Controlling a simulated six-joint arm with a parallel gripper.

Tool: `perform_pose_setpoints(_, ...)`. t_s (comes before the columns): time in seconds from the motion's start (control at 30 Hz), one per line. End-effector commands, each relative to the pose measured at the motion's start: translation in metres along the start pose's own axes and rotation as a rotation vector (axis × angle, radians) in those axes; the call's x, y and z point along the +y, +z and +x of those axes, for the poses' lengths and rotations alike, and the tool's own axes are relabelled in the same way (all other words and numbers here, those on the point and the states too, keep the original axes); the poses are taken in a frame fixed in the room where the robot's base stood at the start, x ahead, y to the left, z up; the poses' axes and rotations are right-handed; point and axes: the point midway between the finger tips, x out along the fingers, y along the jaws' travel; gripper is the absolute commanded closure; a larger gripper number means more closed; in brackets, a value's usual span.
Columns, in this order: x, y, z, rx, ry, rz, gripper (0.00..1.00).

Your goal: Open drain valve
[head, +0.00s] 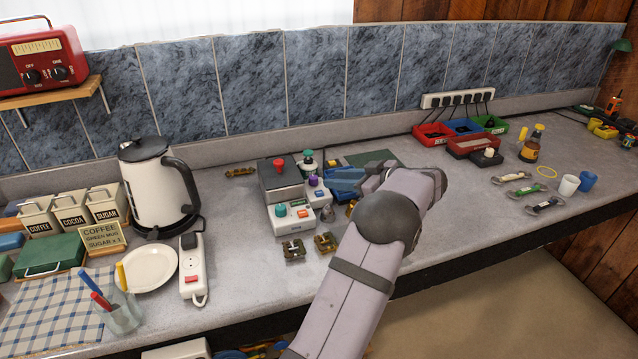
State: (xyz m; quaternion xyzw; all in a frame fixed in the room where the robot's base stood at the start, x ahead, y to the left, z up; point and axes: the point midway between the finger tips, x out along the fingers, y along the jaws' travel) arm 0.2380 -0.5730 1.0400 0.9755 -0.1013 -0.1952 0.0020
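No part is clearly marked as the drain valve in the head view. A grey and white unit with coloured knobs (291,221) stands on the worktop left of my arm. The arm hides part of this area, and the finger gap is unclear.
A white kettle (158,188), a plate (151,268) and a power strip (193,268) stand to the left. Coloured bins (432,134), a brown bottle (531,146) and cups (569,185) are right. The worktop right of my arm is mostly clear near its front edge.

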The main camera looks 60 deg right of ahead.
Motion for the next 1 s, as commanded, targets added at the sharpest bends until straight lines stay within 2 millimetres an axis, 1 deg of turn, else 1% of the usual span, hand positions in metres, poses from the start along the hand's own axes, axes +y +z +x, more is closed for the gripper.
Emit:
perform_pose_setpoints(0.13, 0.0, -0.002, 0.004, -0.001, -0.001, 0.0, 0.71)
perform_pose_setpoints(0.27, -0.001, -0.003, 0.014, -0.001, -0.004, 0.0, 0.71)
perform_pose_setpoints(0.5, -0.002, -0.003, 0.046, -0.003, -0.005, 0.002, 0.71)
perform_pose_setpoints(0.7, -0.001, -0.002, 0.066, -0.002, -0.003, 0.001, 0.71)
perform_pose_setpoints(0.83, -0.001, -0.001, 0.072, -0.003, -0.001, 0.001, 0.71)
perform_pose_setpoints(1.0, -0.001, -0.001, 0.074, -0.003, -0.001, 0.001, 0.71)
